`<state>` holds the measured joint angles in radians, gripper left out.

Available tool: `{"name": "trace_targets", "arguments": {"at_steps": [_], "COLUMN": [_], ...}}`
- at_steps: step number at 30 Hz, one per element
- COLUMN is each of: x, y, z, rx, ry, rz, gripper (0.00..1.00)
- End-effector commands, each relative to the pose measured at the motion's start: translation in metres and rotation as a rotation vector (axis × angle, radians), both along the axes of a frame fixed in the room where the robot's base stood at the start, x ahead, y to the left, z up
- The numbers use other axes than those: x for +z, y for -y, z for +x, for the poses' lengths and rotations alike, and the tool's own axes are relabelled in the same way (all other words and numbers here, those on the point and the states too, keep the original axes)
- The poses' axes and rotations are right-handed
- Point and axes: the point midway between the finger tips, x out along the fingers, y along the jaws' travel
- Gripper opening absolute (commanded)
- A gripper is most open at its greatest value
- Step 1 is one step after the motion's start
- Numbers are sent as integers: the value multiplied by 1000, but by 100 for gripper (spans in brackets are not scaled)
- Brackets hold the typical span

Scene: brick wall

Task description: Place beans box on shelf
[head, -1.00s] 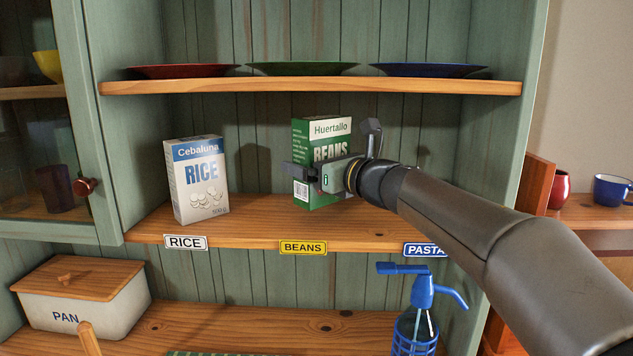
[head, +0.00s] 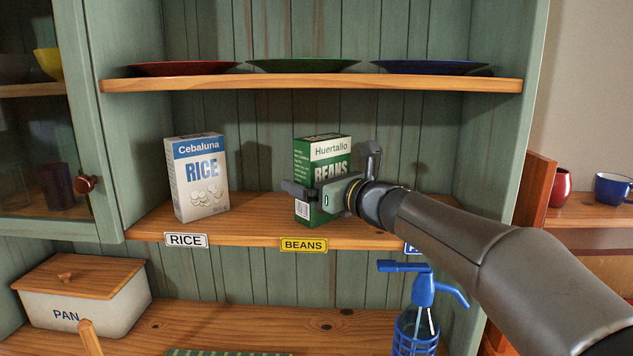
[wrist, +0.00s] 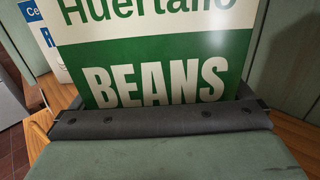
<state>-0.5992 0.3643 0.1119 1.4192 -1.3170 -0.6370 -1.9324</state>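The green and white beans box (head: 322,150) is upright on or just above the middle shelf (head: 250,222), behind the yellow BEANS label (head: 303,245). I cannot tell whether its base touches the wood. My gripper (head: 330,192) is around the lower part of the box, one finger at its left and one at its right, and is shut on it. In the wrist view the box front (wrist: 155,60) fills the middle, with its lower part hidden behind my gripper.
A rice box (head: 197,178) stands left on the same shelf, behind the RICE label (head: 186,240). Plates (head: 303,66) lie on the shelf above. A blue pump bottle (head: 418,310) and a pan box (head: 85,290) stand below. The shelf between the boxes is clear.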

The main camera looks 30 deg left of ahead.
Motion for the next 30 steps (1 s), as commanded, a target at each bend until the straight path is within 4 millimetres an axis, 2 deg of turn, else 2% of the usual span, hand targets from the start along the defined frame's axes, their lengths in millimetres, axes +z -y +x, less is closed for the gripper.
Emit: {"name": "trace_targets", "arguments": {"at_steps": [5,15,21,25,30], "x": [3,1,2,2,3], "y": [4,72,104,114,117], "z": [0,-18,-26,-29,-30], "rx": [-2,-3,-2,-2,0], "ry": [0,2,1,0,0], "rz": [0,0,1,-1,0], "gripper": [100,100,100,100,100]}}
